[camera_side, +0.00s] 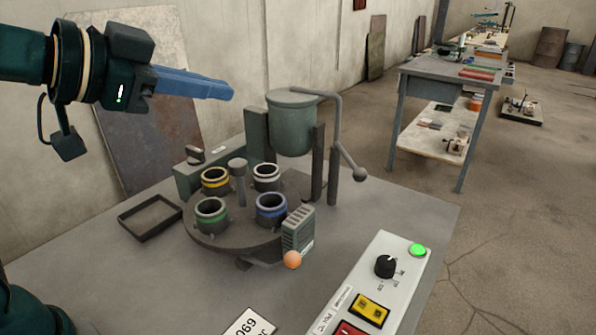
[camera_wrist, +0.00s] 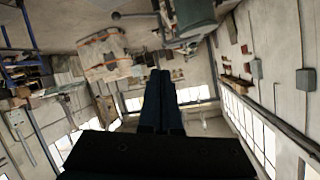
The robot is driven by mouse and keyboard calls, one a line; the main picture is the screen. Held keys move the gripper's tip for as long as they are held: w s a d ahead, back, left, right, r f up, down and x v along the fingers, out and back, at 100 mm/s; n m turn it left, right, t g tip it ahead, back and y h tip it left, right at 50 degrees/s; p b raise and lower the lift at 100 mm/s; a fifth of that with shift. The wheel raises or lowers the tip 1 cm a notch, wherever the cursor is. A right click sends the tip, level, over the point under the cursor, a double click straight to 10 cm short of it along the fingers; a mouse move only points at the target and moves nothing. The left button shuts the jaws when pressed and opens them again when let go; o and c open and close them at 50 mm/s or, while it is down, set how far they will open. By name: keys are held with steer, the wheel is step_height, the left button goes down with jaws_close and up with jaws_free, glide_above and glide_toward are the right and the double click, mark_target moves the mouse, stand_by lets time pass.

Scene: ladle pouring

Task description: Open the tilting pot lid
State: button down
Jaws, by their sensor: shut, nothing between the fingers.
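The tilting pot (camera_side: 292,130) is a grey-green cylinder held between two dark posts. Its lid (camera_side: 288,97) looks flat and down on the rim. A bent grey lever with a ball end (camera_side: 359,174) runs from the pot's top down its right side. My gripper (camera_side: 232,93) has blue fingers that are shut and empty. The fingers point right toward the pot's top, a little left of the lid and apart from it in the side view. In the wrist view, my fingers (camera_wrist: 160,76) lie together, and a grey-green rounded body, seemingly the pot (camera_wrist: 194,14), is cut by the top edge.
A round turntable (camera_side: 235,238) carries several cups with coloured bands below the pot. A dark tray (camera_side: 150,217) lies at left. A grey vented box (camera_side: 298,231), an orange ball (camera_side: 292,260) and a control panel (camera_side: 375,285) with a green light are at the front right.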

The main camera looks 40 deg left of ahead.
steer(key=w+d+r+m+t, duration=0.2)
steer(key=w+r+t, duration=0.3)
steer(key=w+r, duration=0.4)
steer(key=w+d+f+t+y, duration=0.1)
steer(key=w+d+f+y, duration=0.15)
steer(key=w+y, duration=0.4)
steer(key=s+d+f+m, duration=0.1)
steer(key=d+f, duration=0.4)
steer(key=f, duration=0.2)
steer(key=s+d+f+m+g, duration=0.1)
steer(key=s+d+f+m, duration=0.1)
steer(key=d+f, duration=0.3)
steer(key=s+d+f+m, duration=0.1)
steer(key=d+f+m, duration=0.1)
steer(key=d+f, duration=0.4)
steer(key=shift+s+f, duration=0.2)
steer(key=shift+f, duration=1.2)
steer(key=shift+s+f, duration=0.2)
steer(key=shift+f, duration=1.15)
steer(key=shift+d, duration=0.15)
steer(key=f+x, duration=0.1)
steer(key=x, duration=0.9)
steer(key=shift+s+a, duration=0.6)
steer(key=shift+a, duration=0.2)
steer(key=shift+s+a, duration=0.6)
steer(key=shift+a, duration=0.2)
